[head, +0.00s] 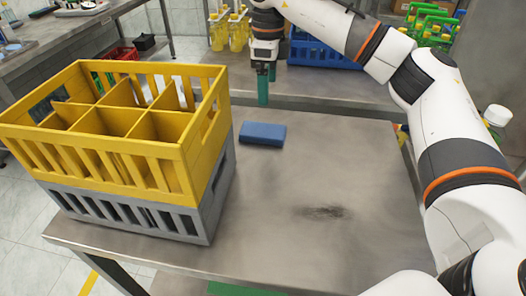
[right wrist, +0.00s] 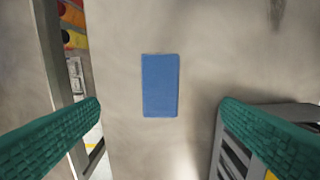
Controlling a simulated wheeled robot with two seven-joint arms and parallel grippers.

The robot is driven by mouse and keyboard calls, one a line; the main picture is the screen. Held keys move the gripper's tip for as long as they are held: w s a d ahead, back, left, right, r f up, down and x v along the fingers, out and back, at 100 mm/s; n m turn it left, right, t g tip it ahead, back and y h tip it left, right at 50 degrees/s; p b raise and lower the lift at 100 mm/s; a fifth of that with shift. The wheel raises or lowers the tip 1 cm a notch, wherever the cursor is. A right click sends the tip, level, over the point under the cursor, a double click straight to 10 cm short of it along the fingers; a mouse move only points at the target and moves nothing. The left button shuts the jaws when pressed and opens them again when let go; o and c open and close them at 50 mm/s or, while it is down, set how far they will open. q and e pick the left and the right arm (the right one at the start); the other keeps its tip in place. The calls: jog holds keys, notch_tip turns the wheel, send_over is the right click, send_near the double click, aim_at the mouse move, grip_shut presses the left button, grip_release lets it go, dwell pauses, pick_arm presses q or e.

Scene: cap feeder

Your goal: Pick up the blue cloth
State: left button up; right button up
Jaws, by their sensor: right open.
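The blue cloth (head: 263,134) is a small folded rectangle lying flat on the steel table, just right of the stacked crates. In the right wrist view the cloth (right wrist: 160,85) lies on the bare table top, ahead of and between the fingers. My right gripper (head: 265,84) points down above the table, over the cloth and apart from it. Its green fingers (right wrist: 160,125) are wide open with nothing between them. My left gripper is not in view.
A yellow divided crate (head: 92,156) stands on a grey crate (head: 215,213) at the table's left, close to the cloth. A dark smudge marks the steel table (head: 300,245), whose middle and right are clear. A blue crate (head: 325,53) stands behind.

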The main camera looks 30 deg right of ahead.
aim_at(267, 130)
notch_tip(267, 130, down, 13)
jog(key=shift+r+b, duration=0.1)
jog(key=shift+b, duration=0.65)
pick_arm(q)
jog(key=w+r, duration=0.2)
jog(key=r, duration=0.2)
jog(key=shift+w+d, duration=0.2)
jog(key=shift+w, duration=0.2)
